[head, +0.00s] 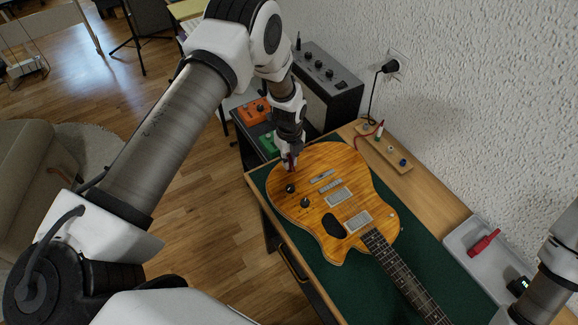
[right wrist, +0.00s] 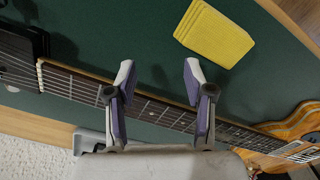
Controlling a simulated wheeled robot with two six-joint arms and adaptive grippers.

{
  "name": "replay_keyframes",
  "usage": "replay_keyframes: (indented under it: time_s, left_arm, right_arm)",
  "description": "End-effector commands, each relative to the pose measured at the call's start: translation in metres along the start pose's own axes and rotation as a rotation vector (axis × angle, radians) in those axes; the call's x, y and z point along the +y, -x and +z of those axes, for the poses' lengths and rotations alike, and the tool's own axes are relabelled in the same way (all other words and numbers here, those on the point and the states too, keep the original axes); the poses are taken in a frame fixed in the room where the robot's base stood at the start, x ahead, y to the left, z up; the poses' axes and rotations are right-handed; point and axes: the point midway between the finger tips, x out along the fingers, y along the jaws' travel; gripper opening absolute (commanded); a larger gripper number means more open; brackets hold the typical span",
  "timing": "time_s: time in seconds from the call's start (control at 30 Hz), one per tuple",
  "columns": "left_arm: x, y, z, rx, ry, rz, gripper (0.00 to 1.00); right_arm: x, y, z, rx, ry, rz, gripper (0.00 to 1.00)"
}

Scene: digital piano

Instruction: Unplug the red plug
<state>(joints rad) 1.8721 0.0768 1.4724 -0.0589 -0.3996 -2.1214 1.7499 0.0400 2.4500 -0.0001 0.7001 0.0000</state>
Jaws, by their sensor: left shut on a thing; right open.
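The red plug (head: 291,157) shows only as a small bit of red between the fingers of my left gripper (head: 290,163). That gripper is shut on it at the upper left edge of the orange guitar (head: 300,180), close to the dark knobs. Most of the plug is hidden by the fingers, and I cannot tell whether it is still in a socket. My right gripper (right wrist: 158,68) is open and empty in the right wrist view, with the guitar's neck (right wrist: 150,105) beyond its fingers.
The guitar lies on a green mat (head: 282,232). A wooden strip (head: 385,150) with a red cable is near the wall. A grey tray (head: 462,240) holds a red item (head: 483,242). Orange (head: 254,110) and green pedals sit beside an amplifier (head: 330,80). A yellow pad (right wrist: 215,33) lies on the mat.

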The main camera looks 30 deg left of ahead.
Motion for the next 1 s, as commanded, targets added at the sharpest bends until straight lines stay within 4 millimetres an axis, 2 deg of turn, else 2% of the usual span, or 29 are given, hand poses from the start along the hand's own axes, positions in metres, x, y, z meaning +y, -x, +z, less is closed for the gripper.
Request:
replay_keyframes:
  time_s: [0.7,1.0]
  left_arm:
    - [0.000,0.019,0.001,0.000,0.000,-0.001,0.00]
    - [0.000,0.020,0.000,0.000,0.000,0.000,0.00]
  right_arm:
    - [0.000,0.011,0.000,0.000,0.000,0.000,0.53]
    - [0.000,0.011,0.000,0.000,0.000,0.000,0.53]
